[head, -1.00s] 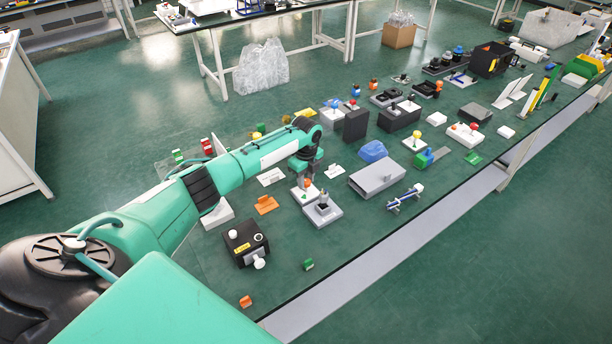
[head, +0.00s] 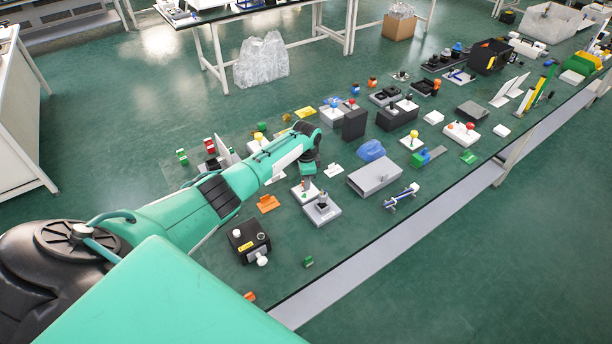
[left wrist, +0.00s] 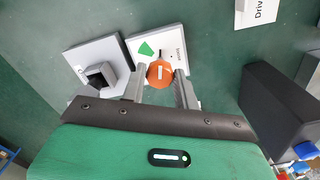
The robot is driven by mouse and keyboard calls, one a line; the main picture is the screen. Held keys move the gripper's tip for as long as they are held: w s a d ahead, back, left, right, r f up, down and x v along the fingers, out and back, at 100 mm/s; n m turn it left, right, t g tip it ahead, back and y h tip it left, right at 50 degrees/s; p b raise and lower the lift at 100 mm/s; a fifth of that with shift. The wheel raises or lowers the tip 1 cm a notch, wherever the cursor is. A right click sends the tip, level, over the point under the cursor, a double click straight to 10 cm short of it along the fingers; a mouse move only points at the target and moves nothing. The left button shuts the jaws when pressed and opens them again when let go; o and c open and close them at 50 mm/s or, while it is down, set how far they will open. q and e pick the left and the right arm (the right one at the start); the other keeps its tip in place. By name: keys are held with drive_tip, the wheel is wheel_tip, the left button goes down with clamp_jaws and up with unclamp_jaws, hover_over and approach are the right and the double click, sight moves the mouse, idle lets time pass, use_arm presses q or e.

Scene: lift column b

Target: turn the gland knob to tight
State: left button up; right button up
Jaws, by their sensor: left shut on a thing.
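The gland knob (left wrist: 160,73) is a round orange cap with a white bar mark. It stands on a white plate (left wrist: 172,41) with a green wedge mark and small dark lettering that I cannot read surely. My left gripper (left wrist: 160,78) has its two grey fingers on either side of the knob and is shut on it. In the head view my left gripper (head: 307,176) points down over the same small white plate (head: 299,195), and mostly hides the knob. My right gripper is not in view.
A grey block with a dark square socket (left wrist: 98,76) stands close beside the knob plate. A dark box (left wrist: 280,105) stands to the right in the wrist view. A black box with a white knob (head: 247,240) and a long grey box (head: 374,178) are nearby on the green bench.

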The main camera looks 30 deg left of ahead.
use_arm(q)
drive_tip(key=n+p, duration=0.1)
drive_tip(key=n, duration=0.2)
drive_tip(key=n+p, duration=0.1)
drive_tip(key=n, duration=0.1)
drive_tip(key=shift+r+n, duration=0.2)
drive_tip(key=shift+n, duration=0.2)
drive_tip(key=n+p, duration=0.2)
drive_tip(key=n, duration=0.3)
drive_tip(key=shift+f, duration=0.1)
drive_tip(key=shift+n, duration=0.3)
drive_tip(key=o, duration=1)
drive_tip(key=shift+c, duration=0.2)
drive_tip(key=shift+r, duration=0.6)
wheel_tip(320, 180, up, 13)
drive_tip(key=b, duration=0.1)
drive_tip(key=shift+f, duration=0.2)
